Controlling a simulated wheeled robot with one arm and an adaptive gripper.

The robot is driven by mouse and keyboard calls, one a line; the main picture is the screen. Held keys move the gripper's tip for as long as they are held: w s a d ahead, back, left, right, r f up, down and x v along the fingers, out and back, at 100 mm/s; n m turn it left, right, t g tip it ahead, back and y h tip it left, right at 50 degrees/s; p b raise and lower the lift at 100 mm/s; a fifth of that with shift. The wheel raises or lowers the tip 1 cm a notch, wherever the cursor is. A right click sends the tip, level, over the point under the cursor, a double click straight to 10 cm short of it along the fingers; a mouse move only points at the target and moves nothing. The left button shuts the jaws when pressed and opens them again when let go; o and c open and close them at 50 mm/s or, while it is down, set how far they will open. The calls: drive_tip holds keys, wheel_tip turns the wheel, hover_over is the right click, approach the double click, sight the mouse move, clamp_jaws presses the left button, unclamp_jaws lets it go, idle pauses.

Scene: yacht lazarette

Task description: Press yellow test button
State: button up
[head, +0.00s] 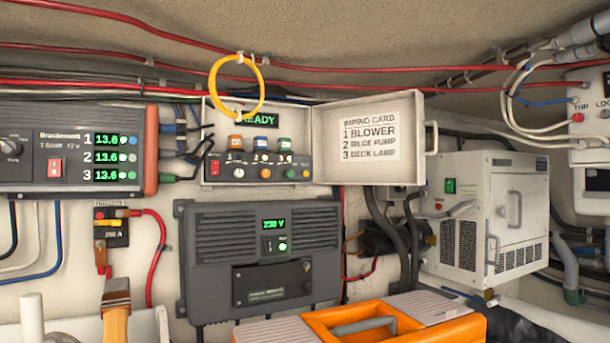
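An open wall box (208,130) holds a lit green READY display (262,120). Orange, blue and green blocks sit above the strip. My gripper is not in view.
A yellow loop (213,88) hangs from the red cable, overlapping the box's upper left. The lid (400,170) with a wiring card stands open to the right. A dark 230 V unit (205,250) lies below. An orange toolbox (460,331) and a brush (116,322) are in front.

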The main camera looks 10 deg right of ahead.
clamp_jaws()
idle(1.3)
